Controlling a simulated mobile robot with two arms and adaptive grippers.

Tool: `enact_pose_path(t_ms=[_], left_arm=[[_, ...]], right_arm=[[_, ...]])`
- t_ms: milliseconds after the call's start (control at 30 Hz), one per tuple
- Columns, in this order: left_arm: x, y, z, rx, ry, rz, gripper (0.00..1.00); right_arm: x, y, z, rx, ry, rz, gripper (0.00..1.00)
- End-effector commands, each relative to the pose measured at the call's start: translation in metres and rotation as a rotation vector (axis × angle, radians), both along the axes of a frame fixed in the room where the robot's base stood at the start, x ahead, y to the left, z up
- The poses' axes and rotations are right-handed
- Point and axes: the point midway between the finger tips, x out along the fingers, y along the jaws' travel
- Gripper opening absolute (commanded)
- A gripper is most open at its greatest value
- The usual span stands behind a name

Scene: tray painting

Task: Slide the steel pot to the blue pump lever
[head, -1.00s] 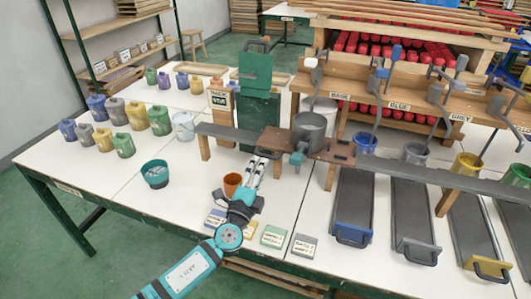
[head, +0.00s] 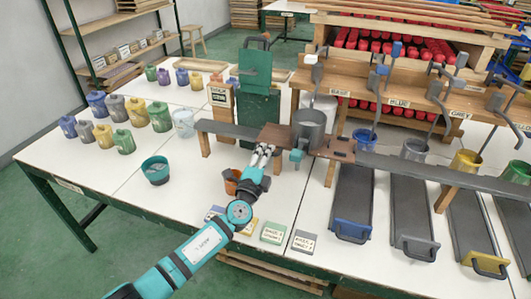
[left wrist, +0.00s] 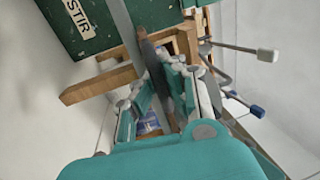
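The steel pot (head: 308,126) sits on a brown carriage (head: 275,134) on the grey rail (head: 235,130), left of the station labelled BLUE. The blue pump lever (head: 382,70) hangs above a blue cup further right; blue-tipped levers also show in the left wrist view (left wrist: 257,111). My left gripper (head: 262,150) is at the front edge of the carriage's left plate, left of the pot. Its fingers look apart, with the rail (left wrist: 128,30) seen between and beyond them in the left wrist view. I cannot tell whether they touch the carriage. My right gripper is out of view.
A teal bowl (head: 156,171) and several coloured jugs are at left. Labelled cards (head: 273,232) lie at the front. Long dark trays (head: 352,200) lie under the rail at right.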

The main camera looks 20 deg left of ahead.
Motion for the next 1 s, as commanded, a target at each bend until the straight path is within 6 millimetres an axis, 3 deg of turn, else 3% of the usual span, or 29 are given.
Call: enact_pose_path(t_ms=[533, 667, 867, 1000], left_arm=[[-0.001, 0.0, -0.002, 0.001, 0.003, 0.0, 0.0], [-0.001, -0.008, -0.003, 0.0, 0.004, -0.001, 0.0], [-0.003, -0.046, -0.006, -0.005, 0.005, -0.007, 0.0], [-0.005, -0.085, -0.008, -0.005, 0.006, -0.009, 0.0]], right_arm=[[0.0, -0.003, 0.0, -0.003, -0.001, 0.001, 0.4], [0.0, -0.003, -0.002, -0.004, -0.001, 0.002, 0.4], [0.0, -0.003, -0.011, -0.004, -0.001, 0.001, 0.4], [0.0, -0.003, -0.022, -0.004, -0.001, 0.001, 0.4]])
